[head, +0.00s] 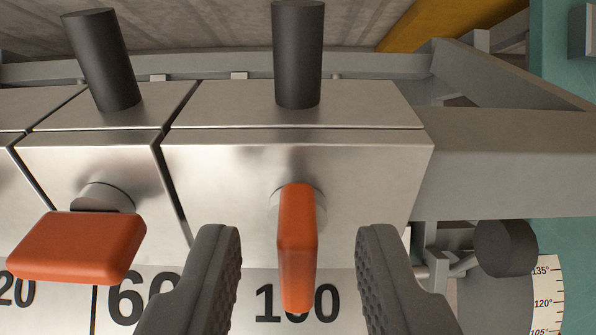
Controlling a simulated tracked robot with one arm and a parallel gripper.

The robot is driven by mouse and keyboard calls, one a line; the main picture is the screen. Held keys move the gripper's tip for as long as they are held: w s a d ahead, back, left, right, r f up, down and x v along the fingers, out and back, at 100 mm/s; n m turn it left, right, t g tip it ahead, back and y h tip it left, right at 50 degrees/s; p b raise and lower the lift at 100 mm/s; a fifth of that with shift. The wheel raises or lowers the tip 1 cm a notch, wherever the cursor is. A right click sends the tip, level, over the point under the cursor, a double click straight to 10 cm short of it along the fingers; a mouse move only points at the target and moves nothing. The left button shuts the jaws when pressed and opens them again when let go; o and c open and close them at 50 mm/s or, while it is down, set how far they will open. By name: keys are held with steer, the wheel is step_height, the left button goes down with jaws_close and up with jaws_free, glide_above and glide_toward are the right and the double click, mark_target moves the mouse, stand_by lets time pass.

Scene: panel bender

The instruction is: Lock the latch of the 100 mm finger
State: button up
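The 100 mm finger (370,165) is a wide metal block, with the label 100 below it on a light strip. Its orange latch (297,240) points down toward the camera, covering the middle of the label. My gripper (298,245) is open, with one dark ribbed fingertip to the left of the latch and one to the right. Gaps show on both sides, so the fingers appear apart from the latch. The latch's round pivot (276,208) is partly hidden behind it.
The neighbouring 60 finger (90,160) has an orange latch (80,247) turned sideways. Dark cylindrical posts (298,55) rise from both fingers. A grey beam (510,160), dark knob (506,247) and angle scale (547,300) lie to the right.

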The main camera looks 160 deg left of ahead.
steer(key=shift+x, duration=0.95)
